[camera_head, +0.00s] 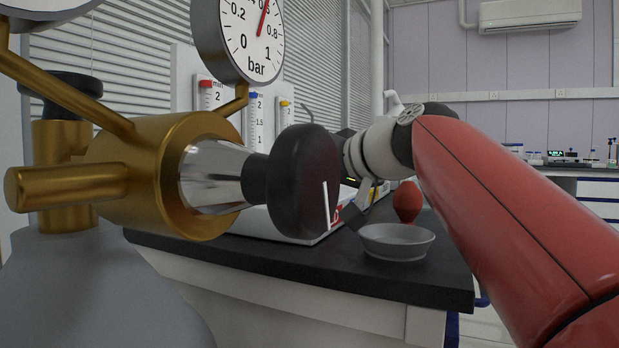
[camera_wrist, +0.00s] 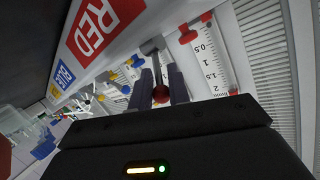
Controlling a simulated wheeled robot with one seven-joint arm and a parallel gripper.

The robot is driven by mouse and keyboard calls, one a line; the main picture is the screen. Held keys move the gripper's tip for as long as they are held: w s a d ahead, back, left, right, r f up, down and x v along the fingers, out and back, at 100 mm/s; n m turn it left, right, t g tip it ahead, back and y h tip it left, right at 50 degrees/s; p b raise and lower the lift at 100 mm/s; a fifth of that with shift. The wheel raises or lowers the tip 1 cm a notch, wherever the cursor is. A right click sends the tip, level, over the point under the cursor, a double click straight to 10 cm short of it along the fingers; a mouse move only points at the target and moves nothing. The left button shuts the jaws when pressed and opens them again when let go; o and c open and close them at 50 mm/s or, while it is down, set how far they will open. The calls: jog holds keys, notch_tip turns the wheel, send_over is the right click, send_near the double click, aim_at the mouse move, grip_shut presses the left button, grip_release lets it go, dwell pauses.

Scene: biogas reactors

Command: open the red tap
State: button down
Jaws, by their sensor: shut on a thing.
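My gripper (camera_wrist: 162,75) is in front of the panel, with its two dark fingers closed around a small red round part (camera_wrist: 160,94). This looks like the red tap, but its shape is partly hidden by the fingers. A grey fitting lies just beyond the fingertips. Other red pieces (camera_wrist: 195,29) sit at the 0.5 end of the graduated tube (camera_wrist: 208,65), beside a red label reading RED (camera_wrist: 103,24). In the head view my gripper (camera_head: 362,208) is largely hidden behind a black knob, and the tap cannot be made out clearly.
A brass valve (camera_head: 150,175) with a black knob (camera_head: 303,183) and a pressure gauge (camera_head: 255,35) fills the left foreground. A grey bowl (camera_head: 397,243) and a red bulb (camera_head: 407,201) are on the dark bench (camera_head: 440,270). A blue label (camera_wrist: 65,76) and blue and yellow fittings lie farther along.

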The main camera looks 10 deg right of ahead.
jog(key=c, duration=1.3)
grip_release()
jog(key=shift+c, duration=0.2)
jog(key=v, duration=0.7)
jog(key=shift+s+d, duration=0.25)
jog(key=shift+s, duration=0.05)
jog(key=shift+s, duration=0.1)
